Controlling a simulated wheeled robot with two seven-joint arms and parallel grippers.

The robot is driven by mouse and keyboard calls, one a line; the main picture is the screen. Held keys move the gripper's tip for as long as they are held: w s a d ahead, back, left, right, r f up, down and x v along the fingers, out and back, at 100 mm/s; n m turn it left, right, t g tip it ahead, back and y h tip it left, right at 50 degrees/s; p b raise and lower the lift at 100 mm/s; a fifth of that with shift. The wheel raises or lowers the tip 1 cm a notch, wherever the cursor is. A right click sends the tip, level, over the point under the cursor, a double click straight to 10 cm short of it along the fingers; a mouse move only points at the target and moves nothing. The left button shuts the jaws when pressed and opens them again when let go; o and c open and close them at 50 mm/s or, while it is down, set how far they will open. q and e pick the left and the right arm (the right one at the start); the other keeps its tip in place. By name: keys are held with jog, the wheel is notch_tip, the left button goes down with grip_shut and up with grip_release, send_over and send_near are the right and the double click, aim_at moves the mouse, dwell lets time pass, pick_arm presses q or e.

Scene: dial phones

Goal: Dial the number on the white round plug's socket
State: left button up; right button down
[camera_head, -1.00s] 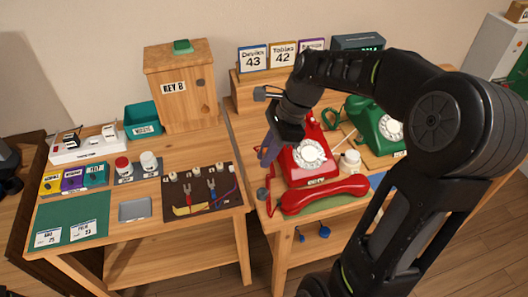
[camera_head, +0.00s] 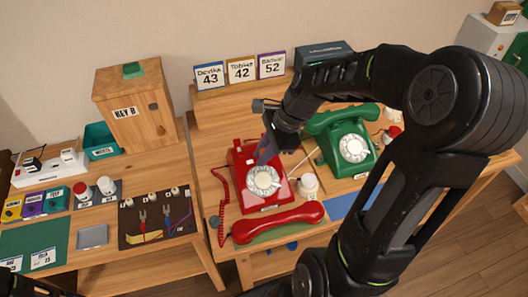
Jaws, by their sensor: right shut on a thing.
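The red dial phone (camera_head: 246,160) stands on the right table, with its white dial (camera_head: 263,182) facing me. Its red handset (camera_head: 278,222) lies off the cradle on a green mat in front. My right gripper (camera_head: 272,146) is over the phone's upper part, just behind the dial. It is shut on a slim bluish-purple thing (camera_head: 266,155) pointing down towards the dial; I cannot tell whether it touches. A white power strip (camera_head: 50,172) at far left bears black and white plugs; its label is too small to read.
A green phone (camera_head: 345,140) with its handset on stands right of the red one. A white jar (camera_head: 308,184) is close beside the red phone. Number cards (camera_head: 241,70) stand behind. A dark board (camera_head: 150,226) with pliers and wires lies left. My right arm hides part of the right table.

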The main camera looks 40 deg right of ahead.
jog(key=shift+d+f, duration=0.15)
jog(key=f+b, duration=0.1)
jog(key=w+f+b, duration=0.1)
jog(key=f+b, duration=0.2)
jog(key=shift+w+d, duration=0.2)
jog(key=shift+w, duration=0.15)
jog(key=shift+w+f, duration=0.1)
jog(key=shift+f, duration=0.1)
jog(key=shift+w+d+f, duration=0.1)
jog(key=shift+w+f, duration=0.05)
jog(key=shift+f, duration=0.1)
dwell(0.6)
jog(key=shift+w+f, duration=0.2)
jog(key=shift+f, duration=0.25)
dwell(0.6)
jog(key=shift+d, duration=0.2)
